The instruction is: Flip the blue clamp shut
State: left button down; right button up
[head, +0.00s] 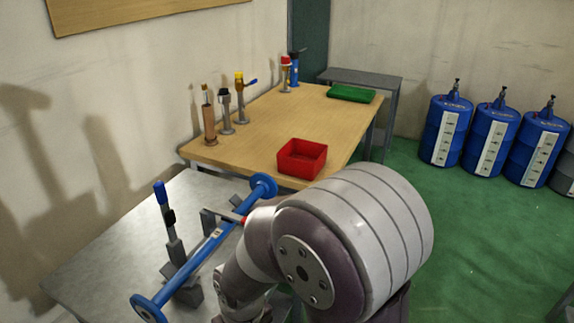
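The blue clamp (171,222) stands on the grey metal table at the left, a dark upright toggle with a blue handle tip pointing up. A blue pipe (205,252) with round flanges at both ends lies slanted beside the clamp's base, resting on grey supports. One arm of mine, seemingly the right, reaches in from the lower right and hides part of the table. A thin grey part with a red piece, seemingly my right gripper (229,216), shows beside the pipe, right of the clamp. Its fingers are too hidden to judge. My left gripper is not in view.
A wooden table (262,122) behind holds a red bin (302,157), a green tray (351,93) and several small upright clamps or tools along the wall side. Several blue drums (446,130) stand at the right. The green floor is clear there.

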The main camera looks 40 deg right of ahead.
aim_at(169, 216)
jog(key=i+j+z, duration=0.15)
jog(key=z, duration=0.3)
jog(key=i+j+z, duration=0.15)
jog(key=z, duration=0.35)
jog(key=i+j+z, duration=0.1)
jog(key=j+z, duration=0.6)
jog(key=z, duration=0.25)
